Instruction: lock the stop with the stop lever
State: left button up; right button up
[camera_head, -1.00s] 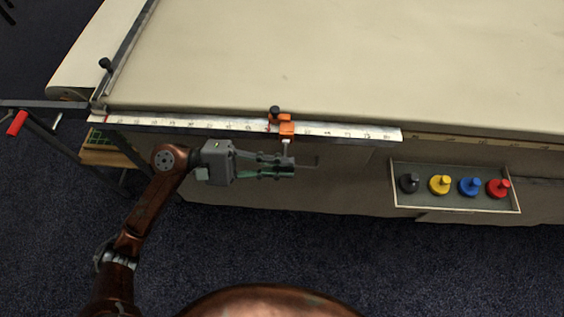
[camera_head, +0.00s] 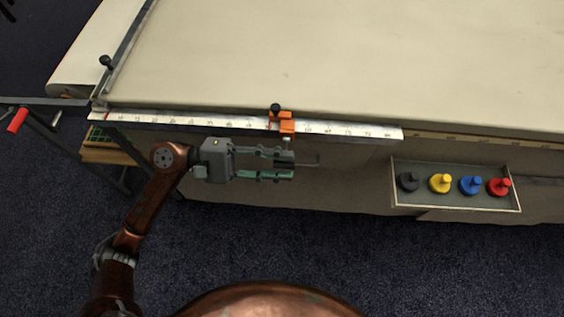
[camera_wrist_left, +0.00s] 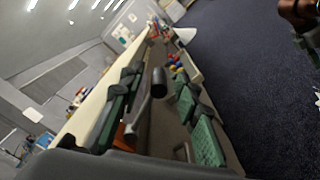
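The orange stop (camera_head: 287,127) sits on the white ruler (camera_head: 345,130) along the table's front edge, with a black knob (camera_head: 275,107) on top. My left gripper (camera_head: 284,166) is open just below the stop, in front of the table's side. In the left wrist view the stop lever (camera_wrist_left: 159,86), a grey arm with a dark round end, stands between the open fingers (camera_wrist_left: 155,100), with gaps to both. A bit of the orange stop also shows there (camera_wrist_left: 119,134). In the head view the lever's lower end is largely hidden by the fingers.
A shallow tray (camera_head: 455,207) at the right holds black, yellow, blue and red knobbed pieces. A metal rail (camera_head: 130,45) with a black knob runs along the table's left side. A red-handled bar (camera_head: 18,121) is at far left. The cloth top (camera_head: 350,60) is clear.

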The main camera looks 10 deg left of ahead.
pick_arm(q)
jog(key=a, duration=1.1)
jog(key=shift+s+a, duration=0.35)
jog(key=shift+s, duration=0.05)
